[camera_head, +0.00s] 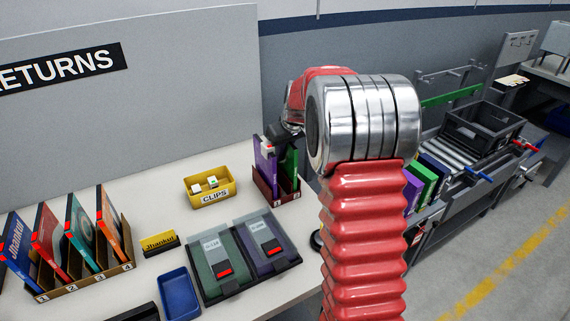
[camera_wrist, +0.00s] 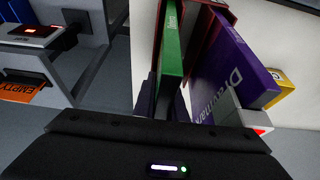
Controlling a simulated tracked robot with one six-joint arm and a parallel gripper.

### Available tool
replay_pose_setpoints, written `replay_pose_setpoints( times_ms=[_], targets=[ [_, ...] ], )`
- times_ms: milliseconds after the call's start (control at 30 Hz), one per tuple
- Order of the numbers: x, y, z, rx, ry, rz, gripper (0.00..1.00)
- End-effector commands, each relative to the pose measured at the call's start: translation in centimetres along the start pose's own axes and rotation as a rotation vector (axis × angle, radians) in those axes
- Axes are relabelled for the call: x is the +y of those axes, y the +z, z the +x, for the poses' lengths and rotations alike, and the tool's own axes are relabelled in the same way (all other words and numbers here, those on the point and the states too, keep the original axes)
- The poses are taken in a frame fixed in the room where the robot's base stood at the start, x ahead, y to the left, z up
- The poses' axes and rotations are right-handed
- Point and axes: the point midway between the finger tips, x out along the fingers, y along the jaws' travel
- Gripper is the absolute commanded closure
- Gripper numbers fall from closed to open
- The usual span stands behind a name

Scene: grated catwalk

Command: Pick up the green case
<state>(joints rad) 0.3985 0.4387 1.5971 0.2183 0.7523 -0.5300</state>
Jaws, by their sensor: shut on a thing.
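The green case (camera_head: 287,168) stands upright in the small dark red rack (camera_head: 264,188) at the back right of the white table. In the wrist view the green case (camera_wrist: 172,45) is seen edge-on, with pale lettering on its spine. My gripper (camera_wrist: 166,92) is shut on its near end; the dark fingers lie on either side. In the head view my gripper (camera_head: 288,132) is above the rack, partly hidden by my red arm. A purple case (camera_head: 264,155) leans beside it in the rack. It also shows in the wrist view (camera_wrist: 233,68), with a grey tag at its corner.
A yellow clips bin (camera_head: 208,199) stands left of the rack. A black tray (camera_head: 235,289) with green and purple panels, a blue tray (camera_head: 178,294) and a rack of several cases (camera_head: 88,283) are nearer. A grey panel (camera_head: 130,110) stands behind; a roller conveyor (camera_head: 465,150) is right.

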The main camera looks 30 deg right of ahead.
Motion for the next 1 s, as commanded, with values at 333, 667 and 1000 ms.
replay_pose_setpoints(
  times_ms=[333, 667, 1000],
  targets=[
    [0.0, 0.1, 0.1, -0.001, 0.000, 0.000, 1.00],
    [0.0, -0.9, -1.9, 0.003, 0.001, -0.001, 1.00],
    [0.0, -3.1, -7.4, 0.003, 0.001, -0.002, 1.00]
  ],
)
